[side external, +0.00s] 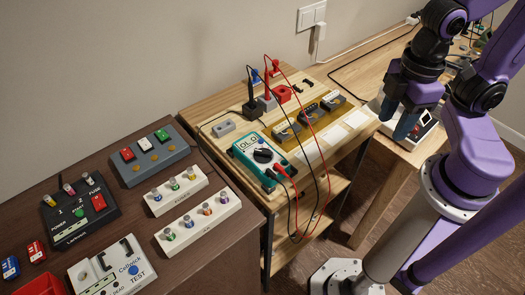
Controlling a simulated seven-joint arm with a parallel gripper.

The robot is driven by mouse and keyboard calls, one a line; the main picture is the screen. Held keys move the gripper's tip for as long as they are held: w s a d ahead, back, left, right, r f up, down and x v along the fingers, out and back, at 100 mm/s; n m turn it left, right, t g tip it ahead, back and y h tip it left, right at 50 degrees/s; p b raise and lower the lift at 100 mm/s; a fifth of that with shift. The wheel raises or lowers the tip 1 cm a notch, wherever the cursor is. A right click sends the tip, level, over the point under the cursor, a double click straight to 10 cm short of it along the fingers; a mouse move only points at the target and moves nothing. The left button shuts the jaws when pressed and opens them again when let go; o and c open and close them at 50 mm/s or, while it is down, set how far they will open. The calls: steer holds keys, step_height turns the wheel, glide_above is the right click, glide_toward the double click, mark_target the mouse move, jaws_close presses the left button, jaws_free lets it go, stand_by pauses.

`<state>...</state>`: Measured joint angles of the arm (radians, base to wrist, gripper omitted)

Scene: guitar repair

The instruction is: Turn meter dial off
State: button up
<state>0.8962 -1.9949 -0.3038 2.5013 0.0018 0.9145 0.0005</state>
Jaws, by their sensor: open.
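The teal multimeter (272,166) lies on the light wooden board at the middle of the picture. Its screen shows "OL" with other characters too small to read surely. Its black round dial (263,155) sits on its face below the screen; the exact dial setting is too small to read. A red and a black lead are plugged into its lower end. My gripper (396,128) hangs at the right with blue fingers pointing down, well apart from the meter. It is open, and I see nothing between the fingers.
Red and black leads (307,128) arch over the board and hang past its front edge. Probes stand in holders (251,107) behind the meter. Switch boxes (143,152) and a tester (112,271) fill the dark table at left. A small device (426,120) sits beyond my gripper.

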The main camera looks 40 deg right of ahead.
steer(key=w+a+r+m+g+h, duration=0.2)
steer(key=w+a+r+m, duration=0.15)
steer(key=w+a, duration=1)
steer(key=m+g+h, duration=0.1)
steer(key=m+g, duration=0.1)
glide_toward(259, 151)
steer(key=x, duration=0.7)
steer(key=shift+s+d+f, duration=0.15)
steer(key=shift+f, duration=0.2)
jaws_close()
